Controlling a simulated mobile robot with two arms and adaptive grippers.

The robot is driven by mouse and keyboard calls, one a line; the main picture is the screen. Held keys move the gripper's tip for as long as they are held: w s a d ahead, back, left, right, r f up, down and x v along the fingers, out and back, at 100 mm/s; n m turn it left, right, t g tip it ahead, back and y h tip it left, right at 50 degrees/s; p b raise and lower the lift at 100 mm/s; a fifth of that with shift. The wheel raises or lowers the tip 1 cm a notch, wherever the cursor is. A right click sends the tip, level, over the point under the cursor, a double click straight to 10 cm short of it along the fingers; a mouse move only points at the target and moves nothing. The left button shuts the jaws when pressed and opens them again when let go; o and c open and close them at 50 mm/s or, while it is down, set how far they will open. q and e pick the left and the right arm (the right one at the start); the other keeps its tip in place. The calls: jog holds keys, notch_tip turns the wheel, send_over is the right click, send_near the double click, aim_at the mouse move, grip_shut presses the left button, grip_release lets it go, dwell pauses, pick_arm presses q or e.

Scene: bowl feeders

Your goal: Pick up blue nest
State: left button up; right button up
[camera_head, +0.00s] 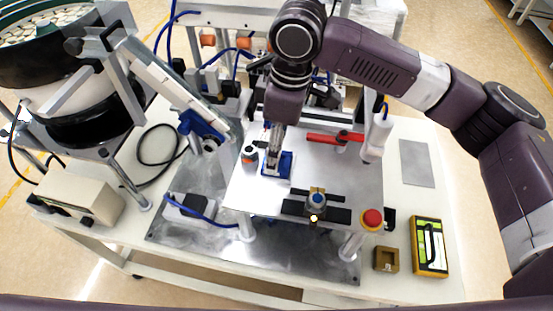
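The blue nest (286,168) is a small blue square piece on the light metal plate near the middle of the view. My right arm comes in from the right and reaches down over it. My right gripper (272,158) is right at the nest and covers part of it. Its fingers are small here, and I cannot tell whether they are open, shut or touching the nest. My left gripper is not in view.
A red bar (335,138) lies to the right. A black fixture with a blue-topped part (317,200) and a red button (372,219) are nearer. A bowl feeder (70,100) fills the left.

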aim_at(283, 169)
jog(key=f, duration=0.1)
jog(key=f+p, duration=0.1)
jog(key=shift+w+d+f, duration=0.15)
jog(key=shift+d+f, duration=0.05)
jog(key=shift+f, duration=0.2)
jog(key=shift+w+f, duration=0.1)
jog(key=shift+f, duration=0.6)
jog(key=shift+a, duration=0.1)
jog(key=c, duration=0.9)
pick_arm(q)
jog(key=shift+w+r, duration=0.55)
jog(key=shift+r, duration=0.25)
pick_arm(e)
jog(key=c, duration=0.5)
